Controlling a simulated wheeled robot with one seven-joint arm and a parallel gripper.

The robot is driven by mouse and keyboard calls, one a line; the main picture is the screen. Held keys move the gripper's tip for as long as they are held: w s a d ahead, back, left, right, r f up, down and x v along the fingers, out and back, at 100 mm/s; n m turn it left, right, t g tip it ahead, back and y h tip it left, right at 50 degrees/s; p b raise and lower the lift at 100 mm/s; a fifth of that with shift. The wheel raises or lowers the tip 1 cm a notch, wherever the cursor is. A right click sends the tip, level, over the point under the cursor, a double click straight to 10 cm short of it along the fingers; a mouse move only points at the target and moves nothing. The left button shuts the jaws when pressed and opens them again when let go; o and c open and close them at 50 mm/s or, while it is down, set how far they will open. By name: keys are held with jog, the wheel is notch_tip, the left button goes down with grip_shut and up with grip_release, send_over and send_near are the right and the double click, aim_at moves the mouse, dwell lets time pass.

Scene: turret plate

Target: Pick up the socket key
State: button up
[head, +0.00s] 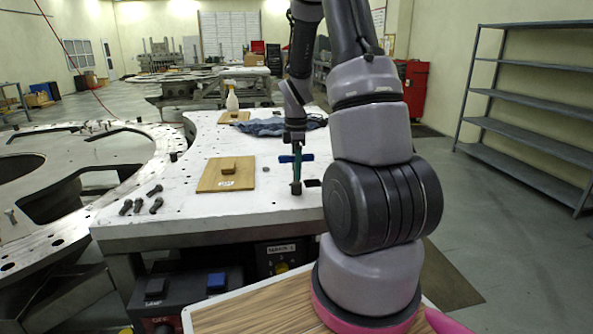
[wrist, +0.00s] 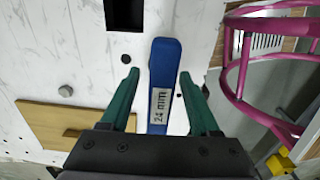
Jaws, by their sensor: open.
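The socket key (head: 296,187) stands upright on the white plate (head: 245,205), its dark socket end down and its blue crossbar on top. In the wrist view its blue handle (wrist: 165,60) bears a "24 mm" label and runs between my fingers. My gripper (wrist: 160,75) is open, with one green finger on each side of the handle and a visible gap at the left one. In the head view my gripper (head: 296,150) is directly above the key and hides part of it.
A wooden board (head: 227,174) with a small block lies left of the key. Several dark bolts (head: 148,198) lie near the plate's front left. A blue cloth (head: 272,127) and a spray bottle (head: 232,101) are behind. A dark square opening (wrist: 124,14) shows near the key.

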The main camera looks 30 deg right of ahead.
grip_shut()
dwell(1.4)
